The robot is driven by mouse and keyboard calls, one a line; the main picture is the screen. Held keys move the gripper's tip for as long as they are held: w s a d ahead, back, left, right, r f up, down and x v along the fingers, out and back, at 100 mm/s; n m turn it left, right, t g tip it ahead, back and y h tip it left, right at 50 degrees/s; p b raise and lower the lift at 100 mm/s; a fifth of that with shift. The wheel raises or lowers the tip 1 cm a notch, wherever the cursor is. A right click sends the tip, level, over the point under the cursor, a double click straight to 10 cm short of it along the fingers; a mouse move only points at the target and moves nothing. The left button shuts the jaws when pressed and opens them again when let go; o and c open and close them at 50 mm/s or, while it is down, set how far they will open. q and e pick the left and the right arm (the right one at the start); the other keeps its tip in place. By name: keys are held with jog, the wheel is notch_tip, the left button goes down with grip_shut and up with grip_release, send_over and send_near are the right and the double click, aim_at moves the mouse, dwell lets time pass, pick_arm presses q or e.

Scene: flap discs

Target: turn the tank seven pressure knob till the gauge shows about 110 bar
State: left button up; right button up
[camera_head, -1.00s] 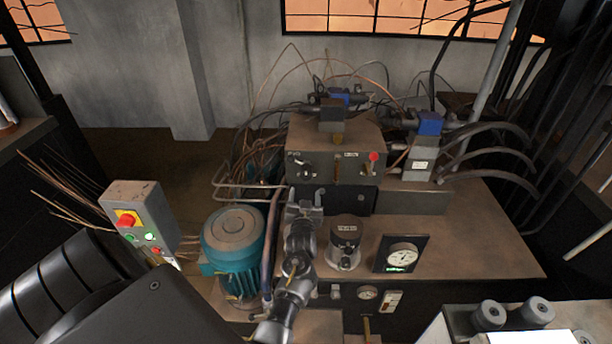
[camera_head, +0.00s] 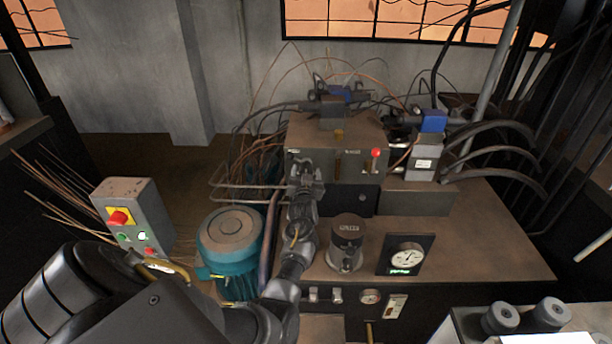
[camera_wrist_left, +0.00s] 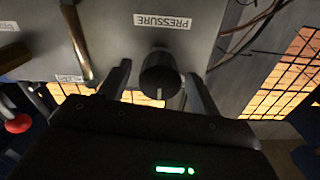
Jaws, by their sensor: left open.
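The pressure knob (camera_wrist_left: 160,74) is a black round knob with a white mark, under a PRESSURE label (camera_wrist_left: 163,21) on a grey panel in the left wrist view. My left gripper (camera_wrist_left: 158,70) is open, with one finger on each side of the knob; I cannot tell whether either touches it. In the head view my left gripper (camera_head: 305,172) is at the left of the panel's front and hides the knob. The round white gauge (camera_head: 406,256) with a green display stands on the bench at right; its reading is too small to tell. My right gripper is not in view.
A red-tipped lever (camera_head: 376,154) is on the same panel. A dark cylinder (camera_head: 347,240) stands on the bench beside my left arm. A teal motor (camera_head: 230,262) and a grey button box (camera_head: 133,215) are at left. Hoses and thin cables surround the panel block.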

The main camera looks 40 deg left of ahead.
pick_arm(q)
jog(key=c, duration=1)
jog(key=shift+o, duration=0.2)
jog(key=n+b, duration=0.2)
jog(key=n, duration=0.2)
jog(key=shift+f+n, duration=0.15)
jog(key=shift+n, duration=0.25)
jog(key=n+b, duration=0.2)
jog(key=n, duration=0.3)
jog(key=shift+n, duration=0.3)
jog(key=o, duration=1)
jog(key=shift+c, duration=0.2)
